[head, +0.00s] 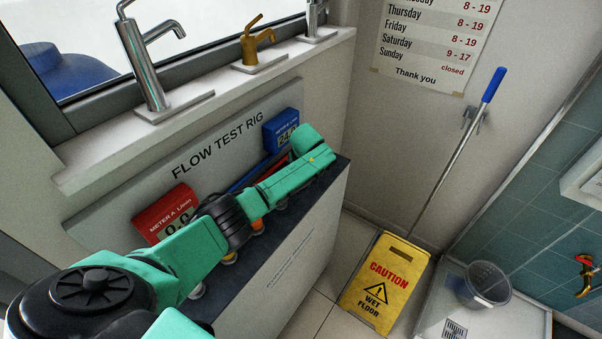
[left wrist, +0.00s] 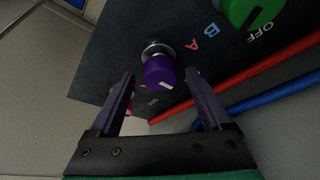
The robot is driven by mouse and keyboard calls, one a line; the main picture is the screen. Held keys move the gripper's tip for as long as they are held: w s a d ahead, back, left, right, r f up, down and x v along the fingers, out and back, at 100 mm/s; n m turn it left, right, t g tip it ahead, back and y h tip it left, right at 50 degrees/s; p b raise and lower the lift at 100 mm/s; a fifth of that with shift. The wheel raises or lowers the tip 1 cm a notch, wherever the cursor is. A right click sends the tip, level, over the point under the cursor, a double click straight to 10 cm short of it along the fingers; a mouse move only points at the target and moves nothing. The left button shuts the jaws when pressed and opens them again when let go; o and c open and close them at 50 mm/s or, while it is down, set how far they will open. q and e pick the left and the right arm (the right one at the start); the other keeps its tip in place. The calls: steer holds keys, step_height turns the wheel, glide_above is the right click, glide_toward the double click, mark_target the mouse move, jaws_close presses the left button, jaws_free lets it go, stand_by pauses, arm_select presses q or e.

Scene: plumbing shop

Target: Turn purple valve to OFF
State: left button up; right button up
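The purple valve (left wrist: 160,70) is a round knob with a white mark on its face, on a metal stem on the rig's dark panel (left wrist: 118,45) in the left wrist view. My left gripper (left wrist: 160,76) is open, one finger on each side of the knob, with gaps visible; I see no contact. Small lettering beside the knob is partly hidden and hard to read. In the head view my left arm lies across the flow test rig (head: 225,142) and hides the purple valve and the gripper. My right gripper is not in view.
A green valve (left wrist: 237,8) marked OFF sits nearby, past the letters A and B. Red (left wrist: 255,78) and blue (left wrist: 270,100) pipes run beside the panel. The head view shows red meter A (head: 166,212), blue meter B (head: 282,131) and a wet-floor sign (head: 384,285).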

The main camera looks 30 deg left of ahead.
arm_select(q)
steer(key=b+v, duration=0.1)
steer(key=v, duration=1.3)
steer(key=shift+r+b, duration=0.25)
steer(key=shift+b, duration=0.15)
steer(key=shift+s, duration=0.15)
